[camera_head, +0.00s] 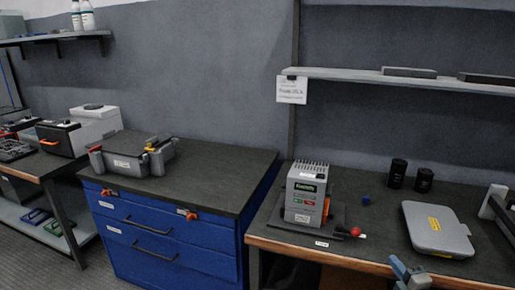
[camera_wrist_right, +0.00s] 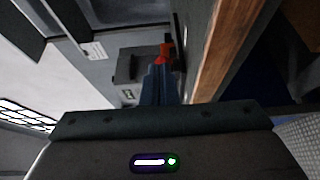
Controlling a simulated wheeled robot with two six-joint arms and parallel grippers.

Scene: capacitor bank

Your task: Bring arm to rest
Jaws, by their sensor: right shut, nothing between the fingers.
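My right gripper (camera_head: 399,264) shows at the bottom of the head view, over the front part of the right bench (camera_head: 340,257). Its blue fingers also show in the right wrist view (camera_wrist_right: 160,84), closed together and empty. A red and orange item (camera_wrist_right: 166,52) appears just past the fingertips in that view; I cannot tell whether it touches them. My left gripper is not in view.
A grey power unit (camera_head: 306,192) stands on the right bench, with a red-tipped tool (camera_head: 346,232) beside it. A grey case (camera_head: 437,229) and black cylinders (camera_head: 397,173) are farther right.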

